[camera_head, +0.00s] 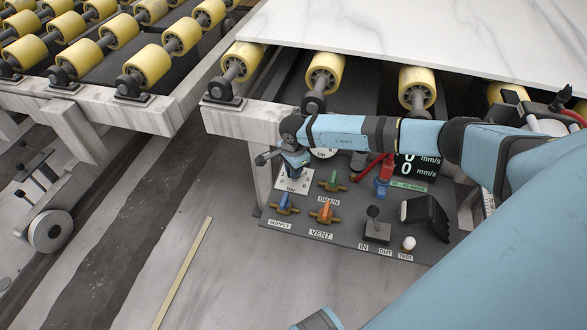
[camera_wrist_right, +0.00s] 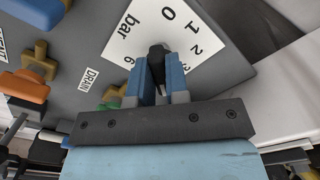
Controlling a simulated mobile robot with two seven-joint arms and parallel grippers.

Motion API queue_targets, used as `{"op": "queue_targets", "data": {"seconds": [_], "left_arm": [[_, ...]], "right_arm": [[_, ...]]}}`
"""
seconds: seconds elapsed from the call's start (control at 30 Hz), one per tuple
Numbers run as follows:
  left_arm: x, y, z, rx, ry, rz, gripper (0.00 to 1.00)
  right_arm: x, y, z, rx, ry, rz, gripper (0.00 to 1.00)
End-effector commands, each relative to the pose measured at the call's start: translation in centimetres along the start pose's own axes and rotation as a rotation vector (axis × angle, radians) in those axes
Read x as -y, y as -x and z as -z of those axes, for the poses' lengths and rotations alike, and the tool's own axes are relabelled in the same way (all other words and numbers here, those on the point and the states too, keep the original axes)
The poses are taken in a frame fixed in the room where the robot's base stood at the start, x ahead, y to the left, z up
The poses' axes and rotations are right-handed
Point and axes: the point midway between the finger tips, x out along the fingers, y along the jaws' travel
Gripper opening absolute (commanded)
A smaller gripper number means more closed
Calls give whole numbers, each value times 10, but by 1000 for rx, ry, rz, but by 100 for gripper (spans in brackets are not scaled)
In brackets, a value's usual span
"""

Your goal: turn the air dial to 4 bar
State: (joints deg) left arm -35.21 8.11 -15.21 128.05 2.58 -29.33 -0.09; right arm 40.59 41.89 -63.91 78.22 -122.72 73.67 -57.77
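The air dial has a white plate (camera_head: 292,185) marked "bar" at the left of the dark control panel. In the right wrist view, its black knob (camera_wrist_right: 157,56) stands on the numbered plate (camera_wrist_right: 145,30), with 0, 1, 2 and 6 readable. My right gripper (camera_head: 292,160) is over the dial. In the wrist view, its blue fingers (camera_wrist_right: 162,78) sit on both sides of the knob and appear closed on it. The knob's narrow end points up in that view, towards the 0 side; the exact reading is unclear.
Beside the dial are the green drain valve (camera_head: 331,182), blue supply valve (camera_head: 284,203) and orange vent valve (camera_head: 324,213). A black-knobbed lever (camera_head: 375,226) and white test button (camera_head: 408,243) are to the right. A marble slab (camera_head: 430,35) on yellow rollers is above the panel.

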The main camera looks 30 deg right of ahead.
Motion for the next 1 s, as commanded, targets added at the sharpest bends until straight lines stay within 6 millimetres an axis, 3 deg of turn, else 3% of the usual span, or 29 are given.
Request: {"op": "queue_targets", "data": {"seconds": [0.03, 0.1, 0.47, 0.57, 1.0], "left_arm": [[0, 0, 0, 0, 0, 0, 43], [0, 0, 0, 0, 0, 0, 43], [0, 1, 2, -1, 0, 0, 43], [0, 2, 4, 0, -1, 0, 43], [3, 3, 0, 32, -11, 14, 43]], "right_arm": [[0, 0, 0, -1, 0, -1, 24], [0, 0, 0, -1, 0, -1, 40], [0, 6, 0, 0, 1, 1, 40], [1, 19, 1, -1, 0, 2, 40], [0, 114, 1, -1, 1, 3, 40]]}}
